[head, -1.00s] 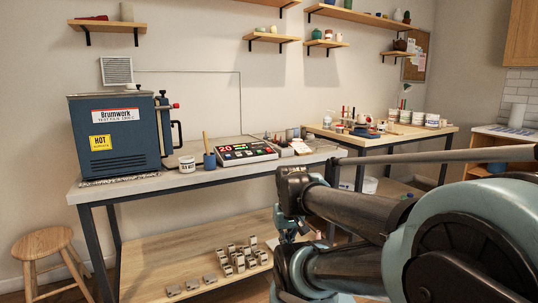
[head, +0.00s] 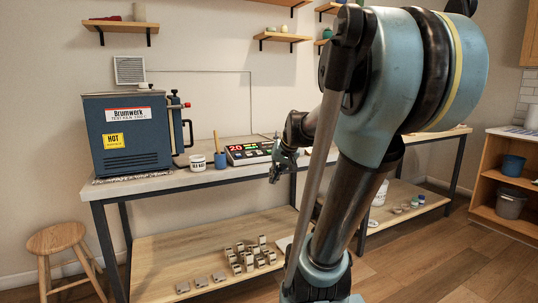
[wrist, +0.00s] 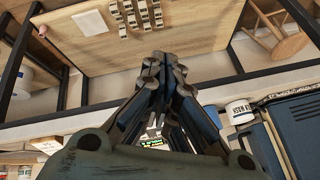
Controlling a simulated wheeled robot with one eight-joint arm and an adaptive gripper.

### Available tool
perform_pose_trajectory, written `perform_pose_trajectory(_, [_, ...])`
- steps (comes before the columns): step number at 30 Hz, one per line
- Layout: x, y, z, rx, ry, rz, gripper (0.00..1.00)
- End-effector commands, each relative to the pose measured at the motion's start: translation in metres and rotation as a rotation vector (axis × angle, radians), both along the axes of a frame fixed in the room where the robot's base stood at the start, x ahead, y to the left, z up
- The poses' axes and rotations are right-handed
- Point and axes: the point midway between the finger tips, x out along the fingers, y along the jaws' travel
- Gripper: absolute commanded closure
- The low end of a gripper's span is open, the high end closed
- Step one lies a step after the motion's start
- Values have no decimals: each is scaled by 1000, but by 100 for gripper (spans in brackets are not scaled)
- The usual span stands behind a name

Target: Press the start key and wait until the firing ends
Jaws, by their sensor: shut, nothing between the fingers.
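The kiln controller (head: 248,153) lies on the workbench with a red "20" on its display and small lit keys. Its right part is hidden behind my arm, and I cannot make out which key is start. The blue Brumwerk test kiln (head: 130,150) stands left of it with its door side closed. My gripper (head: 273,179) is shut and empty, in front of the bench's front edge and to the lower right of the controller, apart from it. In the wrist view my gripper (wrist: 164,60) shows its fingers together, with part of the controller (wrist: 152,142) beyond them.
A white tub (head: 197,163) and a blue cup (head: 221,160) stand between kiln and controller. The lower shelf (head: 160,262) holds several small metal pieces. A wooden stool (head: 57,240) stands at left. Open floor lies at front right.

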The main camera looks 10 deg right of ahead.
Motion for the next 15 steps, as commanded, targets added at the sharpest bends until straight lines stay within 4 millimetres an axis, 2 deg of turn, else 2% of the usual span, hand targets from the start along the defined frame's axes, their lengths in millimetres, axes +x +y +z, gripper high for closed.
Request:
perform_pose_trajectory(1, [23,0,12,21,-23,-11,100])
perform_pose_trajectory(6, [95,-3,46,99,-107,-50,100])
perform_pose_trajectory(15, [225,-22,96,229,-254,-136,100])
